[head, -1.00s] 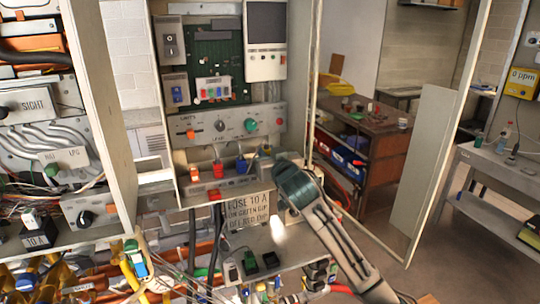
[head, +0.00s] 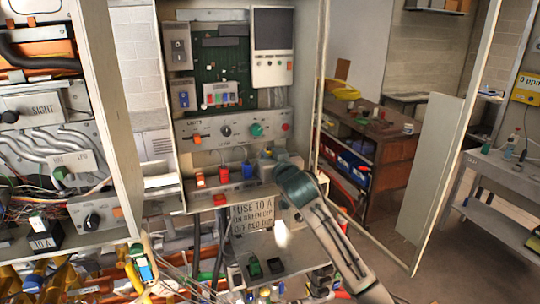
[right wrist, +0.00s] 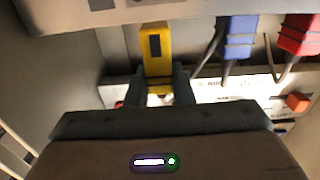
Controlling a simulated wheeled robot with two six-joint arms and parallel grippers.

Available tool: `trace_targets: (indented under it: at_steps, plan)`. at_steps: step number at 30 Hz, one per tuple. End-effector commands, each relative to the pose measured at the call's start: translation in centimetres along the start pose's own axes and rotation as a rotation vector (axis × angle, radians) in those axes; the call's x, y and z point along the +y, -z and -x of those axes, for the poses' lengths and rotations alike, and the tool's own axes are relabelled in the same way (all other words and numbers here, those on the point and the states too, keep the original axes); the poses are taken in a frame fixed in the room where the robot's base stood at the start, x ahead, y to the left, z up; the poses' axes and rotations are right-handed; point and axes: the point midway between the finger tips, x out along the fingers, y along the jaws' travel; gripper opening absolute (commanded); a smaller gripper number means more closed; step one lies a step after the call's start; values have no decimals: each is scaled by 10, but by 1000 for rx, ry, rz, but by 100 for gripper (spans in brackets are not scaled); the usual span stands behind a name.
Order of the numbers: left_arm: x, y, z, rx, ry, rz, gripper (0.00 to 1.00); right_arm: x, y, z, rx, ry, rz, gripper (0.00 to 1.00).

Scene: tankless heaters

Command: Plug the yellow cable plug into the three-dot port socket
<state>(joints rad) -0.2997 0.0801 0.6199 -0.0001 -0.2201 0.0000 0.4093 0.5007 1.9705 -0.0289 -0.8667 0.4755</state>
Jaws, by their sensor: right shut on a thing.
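My right gripper (right wrist: 157,82) is shut on the yellow plug (right wrist: 155,50), which shows upright between the fingers in the right wrist view. In the head view my right arm reaches to the right end of the cabinet's lower ledge, and its gripper (head: 281,155) is mostly hidden behind the wrist. A blue plug (head: 247,170) and a red plug (head: 223,174) stand in the ledge beside it; the blue plug (right wrist: 239,38) and red plug (right wrist: 300,34) also show in the right wrist view. I cannot make out the three-dot socket. My left gripper is not in view.
The control panel (head: 236,128) with knobs is above the ledge. A sign (head: 252,217) hangs below it, over a lower shelf (head: 290,258) with small connectors. The open cabinet door (head: 432,165) stands at right. Pipes and cables crowd the lower left.

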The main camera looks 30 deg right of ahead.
Motion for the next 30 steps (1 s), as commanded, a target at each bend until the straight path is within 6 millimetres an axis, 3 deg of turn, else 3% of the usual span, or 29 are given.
trace_targets:
  at_steps: [30]
  plan:
    - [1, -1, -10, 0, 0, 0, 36, 0, -16, 0, -1, 0, 0, 0]
